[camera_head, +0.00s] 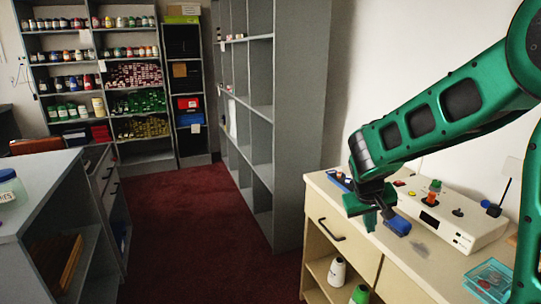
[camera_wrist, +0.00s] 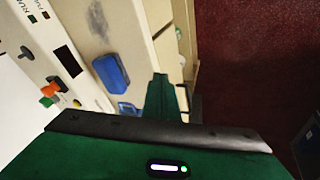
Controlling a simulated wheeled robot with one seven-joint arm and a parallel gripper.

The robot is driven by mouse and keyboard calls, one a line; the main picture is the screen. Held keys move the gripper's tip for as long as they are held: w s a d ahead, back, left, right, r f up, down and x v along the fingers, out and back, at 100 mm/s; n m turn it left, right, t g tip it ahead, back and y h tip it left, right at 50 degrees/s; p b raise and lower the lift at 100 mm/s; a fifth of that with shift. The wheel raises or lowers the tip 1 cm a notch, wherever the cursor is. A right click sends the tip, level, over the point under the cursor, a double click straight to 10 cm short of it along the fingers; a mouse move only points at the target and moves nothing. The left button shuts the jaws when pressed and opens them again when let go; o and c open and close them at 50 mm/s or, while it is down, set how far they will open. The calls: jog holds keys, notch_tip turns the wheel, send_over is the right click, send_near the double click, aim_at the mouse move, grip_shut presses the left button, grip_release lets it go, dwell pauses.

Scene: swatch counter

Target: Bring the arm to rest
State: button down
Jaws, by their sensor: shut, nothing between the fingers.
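My green arm reaches in from the right in the head view. My gripper (camera_head: 378,214) hangs over the front edge of the beige counter (camera_head: 415,262). It is shut and empty. In the wrist view the green fingers of my gripper (camera_wrist: 161,98) show at the lower middle, close together, with the counter and the dark red floor beyond. A blue block (camera_head: 397,225) lies on the counter just right of my gripper, apart from it as far as I can see. The blue block (camera_wrist: 111,73) also shows in the wrist view.
A white device (camera_head: 450,222) with knobs stands on the counter against the wall. A teal clear box (camera_head: 490,280) is at the counter's right. A tall grey shelf (camera_head: 296,130) stands left of the counter. The dark red floor (camera_head: 215,210) between the furniture is clear.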

jog(key=s+d+r+m+g+y, duration=0.1)
jog(key=s+d+r+m, duration=0.1)
jog(key=s+d, duration=0.45)
jog(key=s+d+r+m+g, duration=0.15)
jog(key=s+d, duration=0.25)
jog(key=s, duration=0.5)
jog(key=s+r+m+g+y, duration=0.1)
jog(key=s+m+y, duration=0.1)
jog(key=s, duration=1.6)
jog(key=shift+m+y, duration=0.3)
jog(key=shift+m, duration=0.25)
jog(key=shift+d, duration=0.1)
